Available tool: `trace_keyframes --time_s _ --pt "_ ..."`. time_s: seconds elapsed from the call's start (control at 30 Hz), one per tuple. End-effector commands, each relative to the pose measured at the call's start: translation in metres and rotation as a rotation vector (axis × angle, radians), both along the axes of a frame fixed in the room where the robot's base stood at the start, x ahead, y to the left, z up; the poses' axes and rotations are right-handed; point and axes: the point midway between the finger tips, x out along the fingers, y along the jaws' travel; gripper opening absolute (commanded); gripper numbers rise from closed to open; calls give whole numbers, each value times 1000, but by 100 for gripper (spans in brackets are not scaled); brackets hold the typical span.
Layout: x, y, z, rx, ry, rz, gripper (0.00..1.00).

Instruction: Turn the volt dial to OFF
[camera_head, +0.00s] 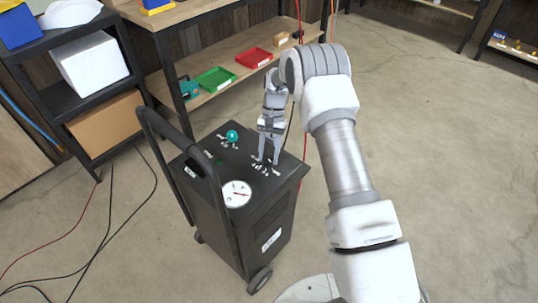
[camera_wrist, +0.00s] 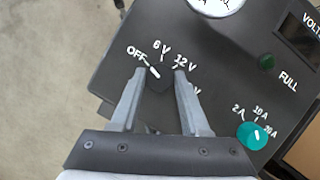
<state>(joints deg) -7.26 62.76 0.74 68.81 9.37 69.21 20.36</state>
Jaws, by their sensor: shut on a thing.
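The volt dial (camera_wrist: 158,80) is a dark knob with a white pointer line on top of the black cart (camera_wrist: 110,60). In the wrist view, labels OFF, 6 V and 12 V and a partly hidden V mark are around it. The pointer line slants up-left, towards the OFF mark. My gripper (camera_wrist: 160,73) has one finger on each side of the dial and is shut on it. In the head view my gripper (camera_head: 267,161) reaches down to the cart top (camera_head: 222,157), and the dial is too small and covered to make out.
A teal amp dial (camera_wrist: 252,135) points towards 20 A; it also shows in the head view (camera_head: 232,136). A round gauge (camera_head: 236,194) and the cart's handle (camera_head: 160,135) are nearby. A workbench shelf (camera_head: 235,70) with red and green trays stands behind. Cables lie on the left floor.

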Motion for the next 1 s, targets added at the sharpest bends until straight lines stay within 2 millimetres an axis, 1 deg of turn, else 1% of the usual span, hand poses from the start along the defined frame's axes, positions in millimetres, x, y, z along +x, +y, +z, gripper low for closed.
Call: trace_keyframes --time_s 0.23,0.67,0.7,0.83,0.87,1.0 --pt "0 0 -1 -2 0 56 0" --pt "0 0 0 -1 0 65 0" --pt "0 0 0 -1 0 65 49" --pt "0 0 0 -1 0 65 72" --pt "0 0 0 -1 0 65 75" --pt "0 0 0 0 0 64 75"
